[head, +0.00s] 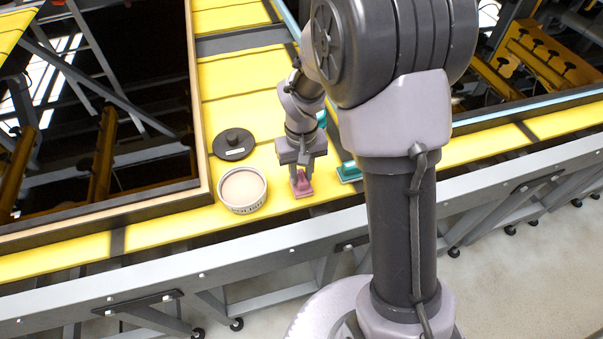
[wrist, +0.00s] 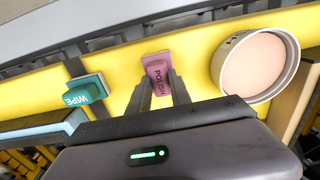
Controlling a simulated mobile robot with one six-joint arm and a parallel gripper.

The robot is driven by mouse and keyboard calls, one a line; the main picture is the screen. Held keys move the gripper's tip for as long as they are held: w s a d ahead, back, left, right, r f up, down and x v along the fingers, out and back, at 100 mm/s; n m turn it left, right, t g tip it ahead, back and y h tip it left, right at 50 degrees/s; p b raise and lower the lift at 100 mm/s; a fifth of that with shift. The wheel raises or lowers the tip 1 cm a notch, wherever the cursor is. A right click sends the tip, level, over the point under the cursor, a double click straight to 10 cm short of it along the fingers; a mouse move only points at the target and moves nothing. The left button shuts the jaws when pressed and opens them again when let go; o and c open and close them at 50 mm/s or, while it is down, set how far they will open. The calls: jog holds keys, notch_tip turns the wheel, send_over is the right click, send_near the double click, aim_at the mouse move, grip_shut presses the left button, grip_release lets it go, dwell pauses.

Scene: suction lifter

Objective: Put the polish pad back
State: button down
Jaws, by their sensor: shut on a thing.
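The pink polish pad (head: 301,184) is at the yellow surface near its front edge, with my gripper (head: 301,172) directly above it. In the wrist view the pad (wrist: 157,70), lettered POLISH, sits between the two fingertips of my gripper (wrist: 160,82). My gripper is shut on the pad. I cannot tell whether the pad touches the surface. The round tub (head: 242,190) with pale contents stands open to the left of the pad, and it shows at the right in the wrist view (wrist: 255,65). Its likely lid, a dark disc with a knob (head: 234,144), lies behind it.
A teal pad (wrist: 86,90) lettered WIPE lies beside the polish pad; in the head view it (head: 349,172) is to the right. Another teal thing (head: 321,118) is partly hidden behind my arm. A framed dark opening (head: 110,120) borders the yellow surface (head: 150,229) on the left.

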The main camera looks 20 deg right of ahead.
aim_at(302, 176)
jog(key=c, duration=1.6)
grip_release()
jog(key=shift+f, duration=0.15)
jog(key=o, duration=0.4)
notch_tip(302, 176, up, 12)
jog(key=p, duration=0.3)
jog(key=s+a+r+m+t, duration=0.1)
jog(key=s+r+t, duration=0.1)
jog(key=s+r, duration=0.2)
jog(key=s+a+r+m+t+y, duration=0.1)
jog(key=s+r+m+t, duration=0.1)
jog(key=s+r, duration=0.3)
jog(key=s+a+r+m+t+y, duration=0.1)
jog(key=s+r, duration=0.3)
jog(key=s, duration=0.6)
jog(key=shift+a+r+t, duration=0.35)
jog(key=shift+a+t, duration=0.05)
